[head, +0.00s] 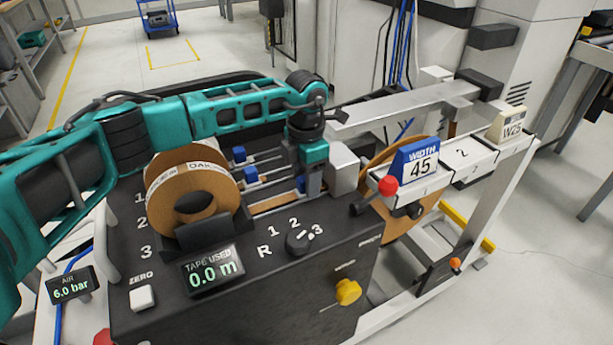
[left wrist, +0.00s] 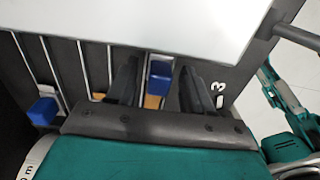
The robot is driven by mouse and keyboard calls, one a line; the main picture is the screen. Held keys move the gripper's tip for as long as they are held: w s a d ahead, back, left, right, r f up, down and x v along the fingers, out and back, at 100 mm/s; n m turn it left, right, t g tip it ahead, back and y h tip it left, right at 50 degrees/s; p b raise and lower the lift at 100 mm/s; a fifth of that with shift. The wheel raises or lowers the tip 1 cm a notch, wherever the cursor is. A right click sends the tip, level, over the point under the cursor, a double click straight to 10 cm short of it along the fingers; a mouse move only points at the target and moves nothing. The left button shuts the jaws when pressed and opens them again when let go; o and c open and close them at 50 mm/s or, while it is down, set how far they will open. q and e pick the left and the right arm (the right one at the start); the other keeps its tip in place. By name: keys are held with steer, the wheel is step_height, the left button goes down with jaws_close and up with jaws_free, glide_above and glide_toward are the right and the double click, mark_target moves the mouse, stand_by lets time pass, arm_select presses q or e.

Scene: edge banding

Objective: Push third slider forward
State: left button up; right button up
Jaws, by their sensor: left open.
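My left gripper (head: 312,187) reaches down over the slider slots of the black machine, fingers pointing downward. In the left wrist view the gripper (left wrist: 157,88) is open, with one dark finger on each side of a blue slider block (left wrist: 160,70). That block is beside the printed 3, so it is the third slider; a small blue part of it (head: 300,183) shows next to the fingers in the head view. Contact with the fingers cannot be told. Two other blue sliders (head: 239,153) (head: 251,175) sit to the left; one shows at the left wrist view's left (left wrist: 43,110).
An oak tape roll (head: 190,190) stands left of the slots. A light grey block (head: 345,170) is close right of the gripper. A red-knobbed lever (head: 388,185) and a blue width 45 block (head: 415,165) are farther right. The display (head: 212,272) reads 0.0 m.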

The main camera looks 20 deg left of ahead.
arm_select(q)
step_height(320, 180, up, 13)
steer(key=shift+p, duration=0.35)
steer(key=shift+f, duration=0.1)
stand_by(0.4)
